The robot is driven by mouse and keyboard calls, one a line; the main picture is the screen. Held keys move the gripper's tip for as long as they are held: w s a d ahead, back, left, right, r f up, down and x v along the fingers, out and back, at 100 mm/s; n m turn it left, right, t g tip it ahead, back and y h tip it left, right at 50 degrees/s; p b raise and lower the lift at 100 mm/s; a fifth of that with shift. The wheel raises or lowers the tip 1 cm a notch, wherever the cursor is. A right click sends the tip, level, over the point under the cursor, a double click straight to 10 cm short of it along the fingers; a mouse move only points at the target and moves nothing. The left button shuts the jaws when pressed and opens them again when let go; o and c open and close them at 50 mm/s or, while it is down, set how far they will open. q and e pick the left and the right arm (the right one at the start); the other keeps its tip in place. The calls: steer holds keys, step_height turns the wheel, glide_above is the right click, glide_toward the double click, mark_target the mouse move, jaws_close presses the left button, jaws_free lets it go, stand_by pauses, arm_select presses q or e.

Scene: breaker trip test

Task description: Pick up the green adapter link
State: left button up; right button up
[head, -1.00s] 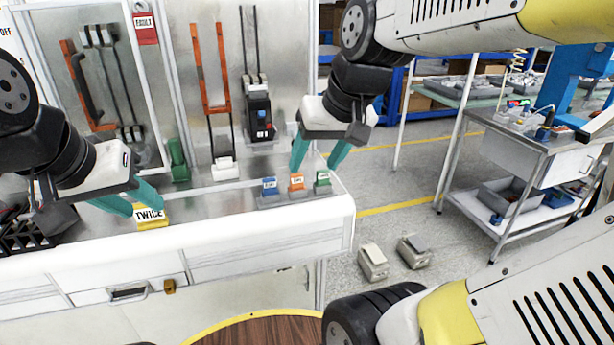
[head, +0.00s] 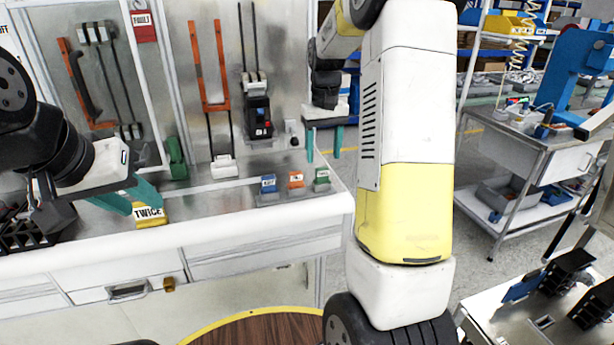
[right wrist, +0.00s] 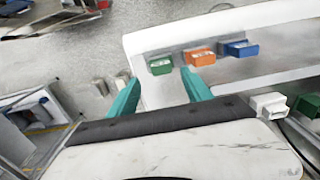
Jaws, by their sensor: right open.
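The green adapter link (head: 322,177) stands at the right end of a row of small labelled blocks near the bench's right end. It also shows in the right wrist view (right wrist: 160,66). My right gripper (head: 323,152) is open and empty, above and behind the green link in the head view. In the right wrist view its teal fingers (right wrist: 160,92) are spread, with the green link beyond the gap between them, not touched. My left gripper (head: 146,206) has its teal fingers at a yellow block marked TWICE (head: 150,214); whether they grip it is unclear.
An orange block (head: 296,180) and a blue block (head: 268,184) stand left of the green link; the orange one is close to my right gripper's finger in the wrist view. A green handle (head: 176,158) and a breaker (head: 258,118) are at the panel. The bench edge (head: 250,208) runs in front.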

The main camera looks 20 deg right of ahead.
mark_target(322, 168)
step_height(322, 168, down, 6)
steer(key=shift+s+a+r, duration=0.15)
steer(key=shift+r, duration=0.05)
jaws_close()
